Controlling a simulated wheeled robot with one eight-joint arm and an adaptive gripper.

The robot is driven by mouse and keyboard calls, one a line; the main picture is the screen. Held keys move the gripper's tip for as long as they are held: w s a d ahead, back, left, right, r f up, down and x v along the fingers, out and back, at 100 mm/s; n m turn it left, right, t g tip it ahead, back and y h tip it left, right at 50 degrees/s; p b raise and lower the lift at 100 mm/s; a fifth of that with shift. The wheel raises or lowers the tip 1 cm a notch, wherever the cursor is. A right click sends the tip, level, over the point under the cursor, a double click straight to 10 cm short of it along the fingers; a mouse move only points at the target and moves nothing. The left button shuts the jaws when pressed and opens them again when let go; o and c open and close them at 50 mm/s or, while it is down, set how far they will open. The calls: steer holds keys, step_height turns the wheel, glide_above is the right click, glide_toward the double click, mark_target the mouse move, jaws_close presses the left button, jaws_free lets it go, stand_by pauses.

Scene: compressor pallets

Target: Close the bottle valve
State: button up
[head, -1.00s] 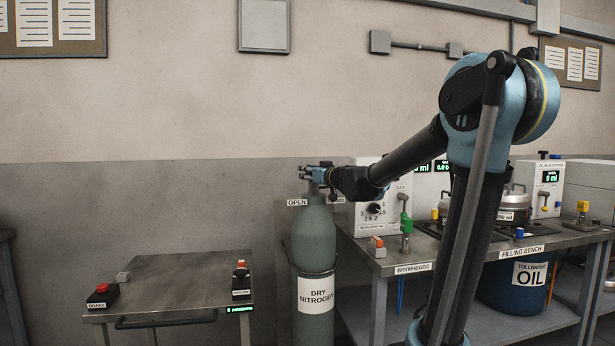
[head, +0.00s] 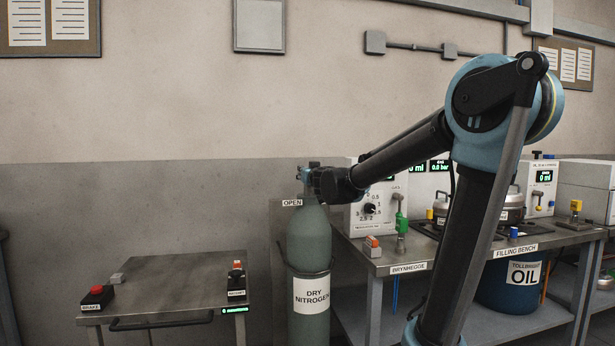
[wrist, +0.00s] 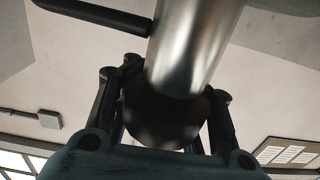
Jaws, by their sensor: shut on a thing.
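The grey-green gas bottle (head: 308,238) stands upright between two tables in the head view and is labelled "DRY NITROGEN". A sign reading "OPEN" (head: 292,203) is at its neck. My gripper (head: 306,176) is at the bottle's top and covers most of the valve there. In the wrist view my gripper's dark fingers (wrist: 165,102) are on both sides of a dark round part, which looks like the valve knob (wrist: 165,128). A shiny metal cylinder (wrist: 192,45) runs up from it. The gripper is shut on the knob; the fingertip contact is partly hidden.
A metal table (head: 165,288) with a red button box (head: 97,297) stands at the left. The filling bench (head: 470,250) at the right carries a dial panel (head: 362,190), a green-handled valve (head: 401,225) and pots. An oil drum (head: 510,285) stands under it.

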steer(key=shift+h, duration=0.3)
steer(key=m+h, duration=0.2)
steer(key=h, duration=0.1)
steer(key=d+m+h, duration=0.1)
steer(key=m+h, duration=0.1)
steer(key=h, duration=0.1)
steer(key=shift+d+m+t+h, duration=0.2)
steer(key=shift+m+t+h, duration=0.1)
steer(key=shift+m+h, duration=0.1)
steer(key=shift+s+d+m+g+h, duration=0.1)
steer(key=shift+d+m+g+h, duration=0.2)
steer(key=shift+m+h, duration=0.6)
steer(key=shift+d+m+g+h, duration=0.2)
steer(key=shift+m+g+h, duration=0.25)
steer(key=shift+h, duration=0.7)
steer(key=shift+s+d+m+g+h, duration=0.1)
steer(key=shift+d+m+g+h, duration=0.15)
steer(key=shift+m+h, duration=0.65)
steer(key=shift+h, duration=0.35)
steer(key=o, duration=1.2)
steer(key=shift+w, duration=0.1)
steer(key=shift+d, duration=0.1)
steer(key=v, duration=1.2)
